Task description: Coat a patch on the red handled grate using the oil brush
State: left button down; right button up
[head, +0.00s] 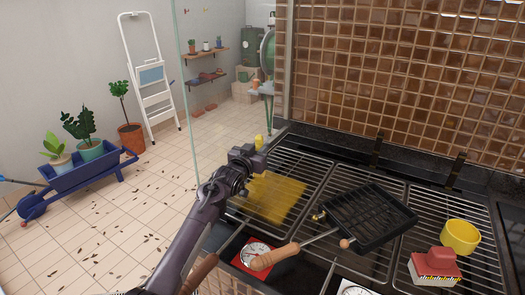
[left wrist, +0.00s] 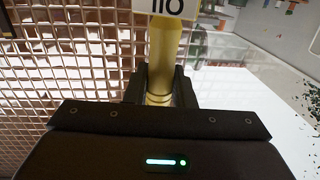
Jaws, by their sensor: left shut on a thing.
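The oil brush is a yellow cylinder (left wrist: 163,60) with a white label that appears upside down in the left wrist view. My left gripper (left wrist: 160,92) is shut on it. In the head view, a small yellow end of the brush (head: 259,141) shows above my left gripper (head: 255,156); its bristles are hidden. The gripper is over the far part of the leftmost grate (head: 306,172). A yellow oily patch (head: 275,198) covers much of that grate's middle. A reddish-brown handle (head: 201,271) shows at the near left, partly behind my arm. My right gripper is out of view.
A light wooden handle (head: 275,258) lies in front. A yellow cup (head: 460,237) and a red-topped block brush (head: 437,266) stand on the right. A tiled wall (head: 405,75) rises behind.

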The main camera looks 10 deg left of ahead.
aim_at(259, 136)
pick_arm(q)
jog(key=shift+r, duration=0.1)
jog(key=shift+r+p, duration=2.25)
jog(key=shift+r, duration=0.7)
jog(key=shift+r+p, duration=1.15)
jog(key=shift+r, duration=0.4)
jog(key=shift+f, duration=0.1)
